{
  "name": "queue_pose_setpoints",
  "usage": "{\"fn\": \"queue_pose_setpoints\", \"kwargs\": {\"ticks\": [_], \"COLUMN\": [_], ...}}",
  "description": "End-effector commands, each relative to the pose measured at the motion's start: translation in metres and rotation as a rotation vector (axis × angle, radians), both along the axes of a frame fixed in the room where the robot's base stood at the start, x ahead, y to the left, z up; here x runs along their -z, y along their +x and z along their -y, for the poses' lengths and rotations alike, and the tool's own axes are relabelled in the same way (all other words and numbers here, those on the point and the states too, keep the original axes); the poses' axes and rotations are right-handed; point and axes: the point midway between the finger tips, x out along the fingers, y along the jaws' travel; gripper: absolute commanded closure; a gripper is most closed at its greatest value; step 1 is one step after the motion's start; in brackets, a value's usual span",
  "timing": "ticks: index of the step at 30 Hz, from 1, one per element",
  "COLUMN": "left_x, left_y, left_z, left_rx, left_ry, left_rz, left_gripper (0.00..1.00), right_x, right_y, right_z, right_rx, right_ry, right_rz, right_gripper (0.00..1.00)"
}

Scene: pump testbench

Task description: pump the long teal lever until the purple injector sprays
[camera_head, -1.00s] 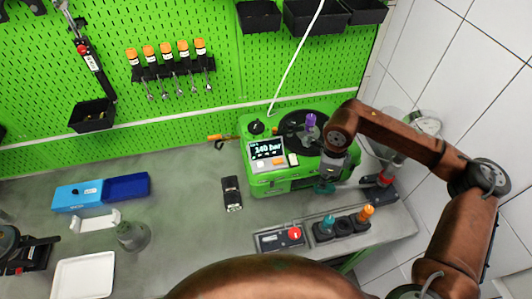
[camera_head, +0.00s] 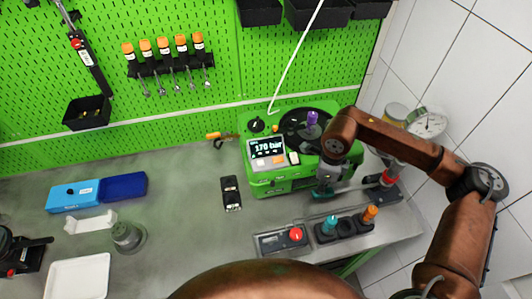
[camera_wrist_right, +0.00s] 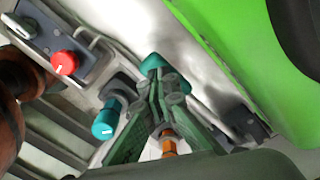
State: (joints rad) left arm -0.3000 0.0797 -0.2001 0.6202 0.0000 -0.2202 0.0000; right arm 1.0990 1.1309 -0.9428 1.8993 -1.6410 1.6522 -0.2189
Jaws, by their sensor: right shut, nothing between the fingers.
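The purple injector (camera_head: 312,119) stands upright on the green tester (camera_head: 283,187), with no visible spray. The tester's display (camera_head: 268,148) reads 170 bar. My right gripper (camera_head: 321,187) is shut and empty at the tester's front right corner. In the wrist view its fingertips (camera_wrist_right: 156,80) overlap the teal end of the lever (camera_wrist_right: 151,62); I cannot tell whether they press on it. In the head view the gripper mostly hides that end. My left gripper is not in view.
A black meter (camera_head: 231,193) lies left of the tester. The wall closes the right side.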

Motion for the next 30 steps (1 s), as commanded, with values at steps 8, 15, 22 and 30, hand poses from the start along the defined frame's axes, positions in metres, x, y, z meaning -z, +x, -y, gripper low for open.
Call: {"fn": "queue_pose_setpoints", "kwargs": {"ticks": [8, 15, 22, 30], "left_x": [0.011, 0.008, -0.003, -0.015], "left_y": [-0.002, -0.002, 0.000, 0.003], "left_z": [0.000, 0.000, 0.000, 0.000], "left_rx": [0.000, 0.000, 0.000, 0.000], "left_ry": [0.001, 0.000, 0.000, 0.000], "left_rz": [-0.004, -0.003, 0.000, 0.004], "left_gripper": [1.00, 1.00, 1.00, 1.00], "right_x": [0.015, 0.010, -0.010, -0.036], "right_y": [-0.001, 0.000, 0.001, 0.001], "right_z": [-0.001, 0.000, 0.002, 0.004], "right_rx": [0.001, 0.001, 0.001, 0.000], "right_ry": [-0.003, -0.002, -0.002, 0.000], "right_rz": [-0.003, -0.001, 0.001, 0.001], "right_gripper": [1.00, 1.00, 1.00, 1.00]}}
